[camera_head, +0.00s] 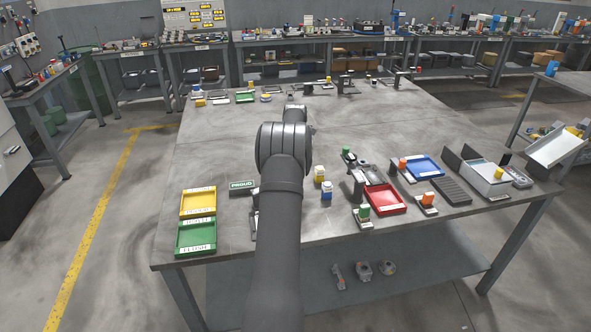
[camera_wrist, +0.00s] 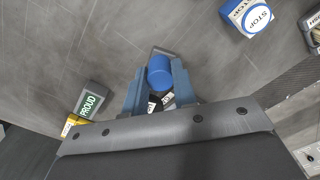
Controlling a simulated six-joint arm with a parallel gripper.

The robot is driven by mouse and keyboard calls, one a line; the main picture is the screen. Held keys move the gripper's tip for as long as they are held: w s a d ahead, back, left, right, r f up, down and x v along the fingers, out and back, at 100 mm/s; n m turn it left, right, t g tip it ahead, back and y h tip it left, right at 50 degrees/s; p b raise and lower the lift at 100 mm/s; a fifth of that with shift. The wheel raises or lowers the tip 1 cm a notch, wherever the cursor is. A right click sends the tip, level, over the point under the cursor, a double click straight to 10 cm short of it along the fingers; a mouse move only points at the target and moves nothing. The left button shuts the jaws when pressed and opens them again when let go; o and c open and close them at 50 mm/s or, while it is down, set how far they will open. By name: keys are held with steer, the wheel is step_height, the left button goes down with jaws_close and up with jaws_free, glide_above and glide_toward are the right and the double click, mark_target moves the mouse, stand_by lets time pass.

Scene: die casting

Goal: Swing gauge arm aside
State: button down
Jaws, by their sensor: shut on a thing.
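In the wrist view my gripper (camera_wrist: 156,84) has its two blue-grey fingers on either side of a blue cylindrical knob (camera_wrist: 159,70), shut on it. A dark grey piece (camera_wrist: 166,51) shows behind the knob, and small black-and-white labels show between the fingers below it. I cannot make out the rest of the gauge arm; the knob seems to be part of it. In the head view my arm covers the gripper and the knob. A dark green PROUD block (camera_head: 242,185) stands left of my arm; it also shows in the wrist view (camera_wrist: 91,98), left of the fingers.
A blue-and-white STOP block (camera_wrist: 247,17) stands up and right of the fingers. Left on the bench are a yellow tray (camera_head: 198,212) and a green tray (camera_head: 196,251). Right are a red tray (camera_head: 386,211), a blue tray (camera_head: 424,168) and a grey-white box (camera_head: 480,185). The bench's middle back is clear.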

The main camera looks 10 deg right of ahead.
steer(key=c, duration=1.2)
jaws_free()
steer(key=shift+w+a, duration=0.1)
steer(key=shift+o, duration=0.2)
step_height(320, 180, up, 17)
steer(key=shift+r, duration=0.2)
steer(key=shift+f, duration=0.1)
step_height(320, 180, down, 17)
steer(key=shift+f, duration=0.15)
